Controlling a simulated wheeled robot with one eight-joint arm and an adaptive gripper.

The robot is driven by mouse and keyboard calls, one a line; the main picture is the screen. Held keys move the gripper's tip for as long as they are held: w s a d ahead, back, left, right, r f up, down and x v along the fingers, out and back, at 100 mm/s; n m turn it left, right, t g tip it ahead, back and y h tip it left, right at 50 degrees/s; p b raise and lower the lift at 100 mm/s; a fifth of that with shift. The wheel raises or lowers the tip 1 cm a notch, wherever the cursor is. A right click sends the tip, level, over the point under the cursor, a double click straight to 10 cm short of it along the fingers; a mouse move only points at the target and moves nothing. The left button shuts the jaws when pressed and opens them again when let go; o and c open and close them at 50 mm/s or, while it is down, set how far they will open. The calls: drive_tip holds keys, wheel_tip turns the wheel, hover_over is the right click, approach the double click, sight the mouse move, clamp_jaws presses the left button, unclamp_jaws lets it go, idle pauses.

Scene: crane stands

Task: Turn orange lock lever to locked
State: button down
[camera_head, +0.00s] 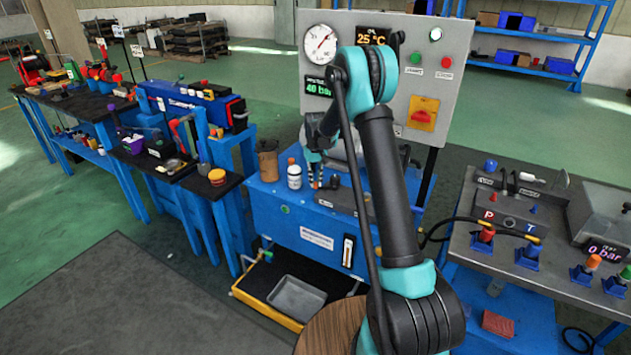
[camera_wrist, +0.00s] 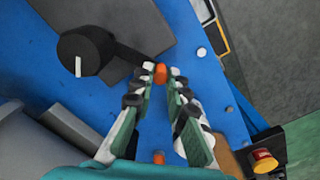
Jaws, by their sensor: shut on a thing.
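My gripper (camera_wrist: 161,70) is shut on a small orange piece, which I take to be the end of the orange lock lever (camera_wrist: 160,74). The piece sits between the fingertips, above the blue top of the bench. In the head view my gripper (camera_head: 315,184) points down at the blue bench (camera_head: 265,200), beside a white bottle (camera_head: 294,174); the lever cannot be made out there.
In the wrist view a black knob with a white mark (camera_wrist: 85,50) stands left of my fingers, near a dark grey plate (camera_wrist: 165,30). A red button (camera_wrist: 264,160) is at lower right. A brown jug (camera_head: 268,160) and a gauge panel (camera_head: 425,85) stand close by.

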drive_tip(key=shift+s+n, duration=1.05)
drive_tip(key=shift+n, duration=0.45)
drive_tip(key=s+n, duration=0.1)
drive_tip(key=n, duration=0.1)
drive_tip(key=shift+s+d+n, duration=0.3)
drive_tip(key=shift+s+n, duration=0.1)
drive_tip(key=s+n, duration=0.1)
drive_tip(key=s+d+n, duration=0.1)
drive_tip(key=n, duration=0.1)
drive_tip(key=shift+d, duration=0.15)
drive_tip(key=shift+s+d+n, duration=0.35)
drive_tip(key=shift+d+n, duration=0.05)
drive_tip(key=shift+n, duration=0.45)
drive_tip(key=shift+s+d+n, duration=0.3)
drive_tip(key=shift+d+n, duration=0.05)
drive_tip(key=shift+n, duration=0.5)
drive_tip(key=c, duration=1.5)
unclamp_jaws()
drive_tip(key=shift+d, duration=0.1)
